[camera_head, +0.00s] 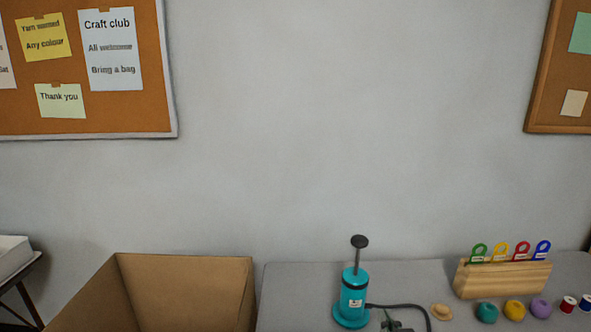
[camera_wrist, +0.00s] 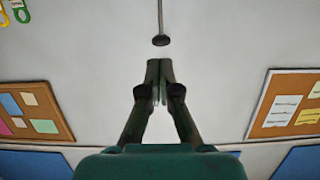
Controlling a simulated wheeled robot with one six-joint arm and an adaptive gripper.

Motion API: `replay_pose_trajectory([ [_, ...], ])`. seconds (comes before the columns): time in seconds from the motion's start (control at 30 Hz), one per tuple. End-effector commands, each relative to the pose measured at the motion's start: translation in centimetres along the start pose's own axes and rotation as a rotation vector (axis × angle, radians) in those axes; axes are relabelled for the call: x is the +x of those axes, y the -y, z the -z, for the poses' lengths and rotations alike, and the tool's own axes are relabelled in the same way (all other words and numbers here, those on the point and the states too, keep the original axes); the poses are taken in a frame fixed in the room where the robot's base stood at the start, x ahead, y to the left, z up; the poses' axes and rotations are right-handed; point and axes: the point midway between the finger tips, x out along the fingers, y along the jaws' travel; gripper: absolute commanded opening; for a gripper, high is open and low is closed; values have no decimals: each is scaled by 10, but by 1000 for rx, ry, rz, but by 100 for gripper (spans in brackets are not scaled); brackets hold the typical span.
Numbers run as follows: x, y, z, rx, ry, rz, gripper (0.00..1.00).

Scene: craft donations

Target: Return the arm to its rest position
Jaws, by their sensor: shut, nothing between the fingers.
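My gripper (camera_wrist: 157,72) shows in the wrist view with its two dark fingers together and nothing held between them. The fingertips point at a bare pale wall. A black knob on a thin rod (camera_wrist: 161,40) appears just beyond the fingertips, with a visible gap. In the head view, a teal pump (camera_head: 352,303) with a black-topped handle stands upright on the grey table (camera_head: 300,285). A small dark green shape (camera_head: 397,325) at the bottom edge is cut off, and I cannot tell what it is.
An open cardboard box (camera_head: 185,270) stands left of the table. A wooden block (camera_head: 505,279) with coloured tags, yarn balls (camera_head: 514,310), thread spools (camera_head: 568,304) and a small straw hat (camera_head: 441,312) are at right. A black hose (camera_head: 405,306) leaves the pump.

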Motion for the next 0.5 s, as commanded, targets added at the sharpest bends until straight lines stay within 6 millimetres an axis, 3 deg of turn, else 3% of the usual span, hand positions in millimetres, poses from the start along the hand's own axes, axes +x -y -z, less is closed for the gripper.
replay_pose_trajectory([
  [0.5,-18,0,-43,0,8,0,0],
])
